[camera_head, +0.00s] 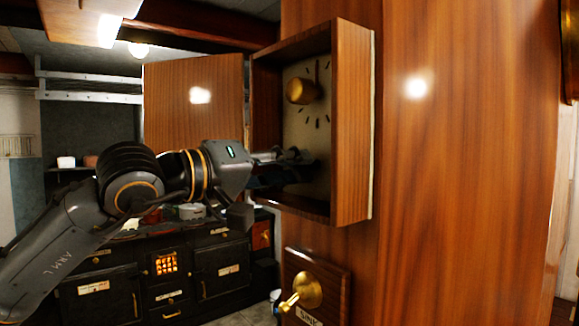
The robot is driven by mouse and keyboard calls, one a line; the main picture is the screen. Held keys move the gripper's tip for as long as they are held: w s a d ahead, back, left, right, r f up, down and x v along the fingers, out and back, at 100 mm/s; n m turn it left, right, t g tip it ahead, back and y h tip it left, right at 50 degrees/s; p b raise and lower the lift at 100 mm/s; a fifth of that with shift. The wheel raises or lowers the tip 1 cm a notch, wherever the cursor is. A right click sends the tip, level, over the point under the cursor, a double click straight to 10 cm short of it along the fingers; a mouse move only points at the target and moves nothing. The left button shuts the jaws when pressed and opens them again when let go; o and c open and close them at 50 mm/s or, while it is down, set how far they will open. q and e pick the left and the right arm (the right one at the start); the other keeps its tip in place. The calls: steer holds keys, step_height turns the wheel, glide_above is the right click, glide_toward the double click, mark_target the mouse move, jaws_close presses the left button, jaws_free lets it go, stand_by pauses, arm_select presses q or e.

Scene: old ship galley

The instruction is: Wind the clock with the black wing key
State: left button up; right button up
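The clock is a square wooden case (352,130) mounted on a wood-panelled wall. It is seen at a steep angle, with its front facing left. Inside is a pale dial (317,138) with dark hour marks and a round brass knob (303,91) at its upper part. A wooden door-like panel (195,118) stands out to the left of the case. My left gripper (292,165) reaches from the left into the lower half of the case, close to the dial. Its fingertips are dark and small. I cannot make out the black wing key or whether the fingers are shut. My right gripper is not in view.
Below the clock, a brass lever (305,290) sits on a wooden plate marked "SINK". A dark stove (215,270) with a glowing grate stands behind my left arm. The case's side walls and lower edge surround the gripper closely. A shelf is at the upper left.

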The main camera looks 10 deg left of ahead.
arm_select(q)
steer(key=b+v, duration=0.2)
steer(key=v, duration=0.4)
steer(key=shift+r, duration=0.15)
